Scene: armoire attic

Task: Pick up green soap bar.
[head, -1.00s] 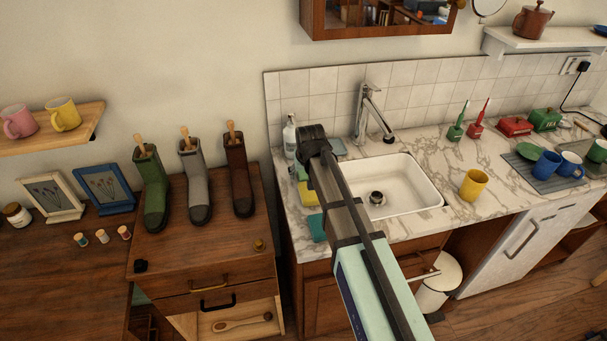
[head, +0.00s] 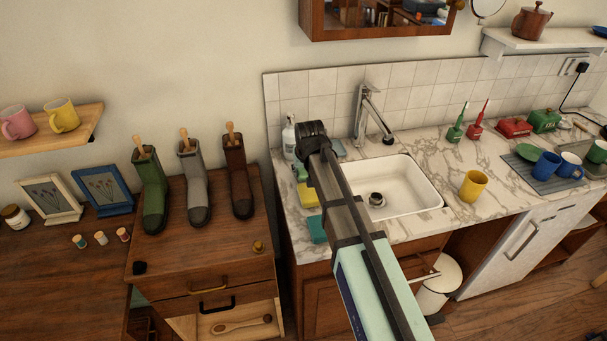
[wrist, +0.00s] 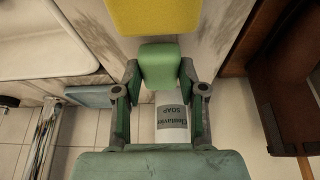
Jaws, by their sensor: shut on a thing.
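The green soap bar (wrist: 159,66) is a small rounded block between my fingertips in the wrist view. My gripper (wrist: 160,75) is shut on it, with one finger against each side. In the head view a bit of the green bar (head: 301,173) shows beside my arm, at the left end of the sink counter, and my arm hides the fingers. I cannot tell whether the bar is clear of the counter.
A yellow sponge (wrist: 153,16) lies close to the bar. A white soap bottle (wrist: 171,118) stands near my fingers. A teal block (head: 317,229) lies at the counter's front edge. The sink (head: 407,190) and faucet (head: 368,112) are to the right.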

